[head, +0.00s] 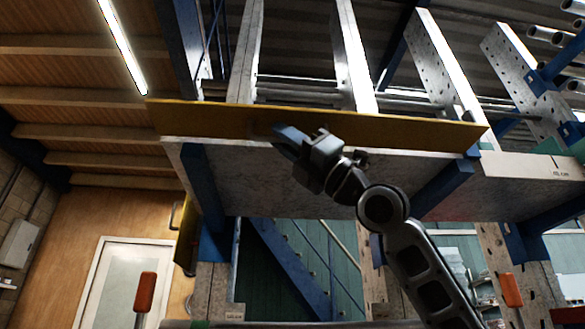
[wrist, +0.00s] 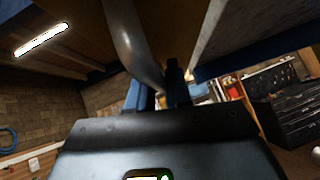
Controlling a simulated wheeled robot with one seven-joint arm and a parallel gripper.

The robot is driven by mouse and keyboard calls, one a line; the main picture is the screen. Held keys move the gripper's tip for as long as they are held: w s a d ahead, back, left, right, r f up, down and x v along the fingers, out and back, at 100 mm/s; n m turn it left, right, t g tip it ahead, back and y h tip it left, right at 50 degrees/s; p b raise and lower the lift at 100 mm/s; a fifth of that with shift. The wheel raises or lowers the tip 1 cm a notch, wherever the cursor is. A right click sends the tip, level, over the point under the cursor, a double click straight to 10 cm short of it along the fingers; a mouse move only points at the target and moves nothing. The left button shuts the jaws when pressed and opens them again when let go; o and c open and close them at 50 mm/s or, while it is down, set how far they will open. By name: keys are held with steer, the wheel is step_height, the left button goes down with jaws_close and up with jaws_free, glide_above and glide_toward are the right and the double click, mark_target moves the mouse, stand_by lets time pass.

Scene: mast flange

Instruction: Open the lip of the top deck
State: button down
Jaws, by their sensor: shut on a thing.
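The lip (head: 400,128) is a long yellow board along the front edge of the top deck (head: 270,165), a grey slab seen from below. It stands up above the deck edge. My gripper (head: 280,131) reaches up from the lower right to the lip's left-middle part in the head view. It is shut on the lip's handle, mostly hidden behind the fingers there. In the wrist view a curved grey bar (wrist: 133,45), which looks like that handle, runs down to my fingers (wrist: 160,92).
Metal uprights (head: 355,60) rise behind the lip. Blue braces (head: 443,187) support the deck from below. A second yellow panel (head: 186,235) with a handle hangs at the lower left. A dark tool chest (wrist: 288,105) stands at right in the wrist view.

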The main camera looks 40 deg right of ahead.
stand_by(0.3)
steer(key=c, duration=1.1)
jaws_free()
steer(key=shift+c, duration=0.2)
steer(key=b+v, duration=0.1)
steer(key=v, duration=0.7)
